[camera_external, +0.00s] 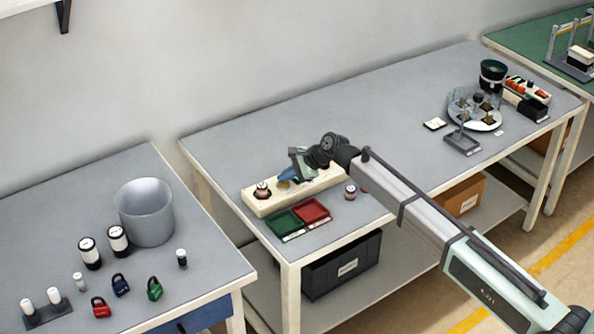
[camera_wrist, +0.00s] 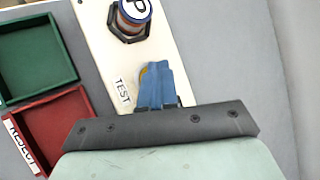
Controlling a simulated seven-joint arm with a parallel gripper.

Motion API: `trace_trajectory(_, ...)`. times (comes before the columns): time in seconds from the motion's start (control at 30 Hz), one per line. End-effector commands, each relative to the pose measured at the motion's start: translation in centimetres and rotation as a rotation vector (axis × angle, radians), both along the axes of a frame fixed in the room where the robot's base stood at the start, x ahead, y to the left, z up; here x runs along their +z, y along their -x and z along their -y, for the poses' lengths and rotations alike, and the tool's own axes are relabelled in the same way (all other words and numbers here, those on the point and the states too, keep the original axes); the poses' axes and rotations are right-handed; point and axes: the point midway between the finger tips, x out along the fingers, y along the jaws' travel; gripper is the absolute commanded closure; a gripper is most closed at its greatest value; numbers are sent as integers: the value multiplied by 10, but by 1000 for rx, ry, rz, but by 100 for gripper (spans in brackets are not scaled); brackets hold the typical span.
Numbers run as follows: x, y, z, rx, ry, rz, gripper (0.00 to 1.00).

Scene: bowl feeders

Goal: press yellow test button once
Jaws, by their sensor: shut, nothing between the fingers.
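The yellow test button (camera_wrist: 146,73) shows as a small yellow edge beside my blue fingertips in the wrist view. It sits on a cream panel (camera_wrist: 93,28) next to the printed word TEST. My fingers hide most of it, and I cannot tell whether they touch it. My gripper (camera_wrist: 158,75) is shut and empty, its fingers together over the panel.
A round part in a dark hex holder (camera_wrist: 131,18) stands on the panel near my fingers. A green tray (camera_external: 284,222) and a red tray (camera_external: 312,211) lie in front of the panel. A small round part (camera_external: 350,191) stands to their right. Bare table lies behind the panel.

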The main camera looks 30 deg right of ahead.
Motion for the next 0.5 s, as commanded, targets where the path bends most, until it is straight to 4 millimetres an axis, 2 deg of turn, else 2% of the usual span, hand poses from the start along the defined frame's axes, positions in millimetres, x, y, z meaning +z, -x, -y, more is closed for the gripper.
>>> trace_trajectory(0.5,7,0,0,0,0,0,100)
